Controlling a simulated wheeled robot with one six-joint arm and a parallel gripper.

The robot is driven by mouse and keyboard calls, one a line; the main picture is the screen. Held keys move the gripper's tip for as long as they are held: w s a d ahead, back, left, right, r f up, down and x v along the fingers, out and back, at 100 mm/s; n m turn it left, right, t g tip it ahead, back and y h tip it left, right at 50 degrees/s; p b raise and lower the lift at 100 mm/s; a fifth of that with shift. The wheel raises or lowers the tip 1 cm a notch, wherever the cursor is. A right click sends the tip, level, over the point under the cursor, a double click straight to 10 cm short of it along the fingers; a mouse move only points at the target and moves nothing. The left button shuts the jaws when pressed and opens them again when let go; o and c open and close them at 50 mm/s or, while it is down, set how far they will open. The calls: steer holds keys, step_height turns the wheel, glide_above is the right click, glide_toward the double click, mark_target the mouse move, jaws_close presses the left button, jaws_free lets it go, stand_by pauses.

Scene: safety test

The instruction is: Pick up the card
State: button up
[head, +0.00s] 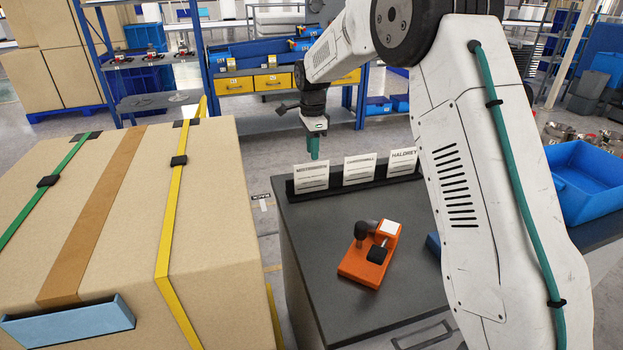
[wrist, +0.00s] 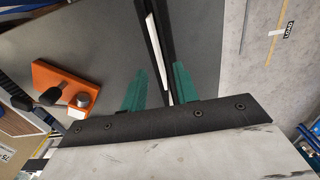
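Three white printed cards stand upright in a long black holder along the far edge of a dark grey table (head: 320,235): a left card (head: 311,178), a middle card (head: 359,169) and a right card (head: 403,161), which seems to read "HALDREY". My gripper (head: 314,152) has green fingers and is just above the left card, pointing down. In the wrist view my gripper (wrist: 159,88) is open, with a finger on each side of the line of the black holder (wrist: 151,15). A white card edge (wrist: 157,50) shows between them, with clear gaps.
An orange block with a black-handled clamp (head: 366,268) sits on the table, also in the wrist view (wrist: 60,83). A large strapped carton (head: 110,200) stands left, beyond a floor gap. A blue bin (head: 590,185) is at right. Shelving stands behind.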

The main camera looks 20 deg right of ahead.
mark_target(310, 177)
step_height(310, 177, down, 7)
steer(key=shift+a+r, duration=0.15)
jaws_close()
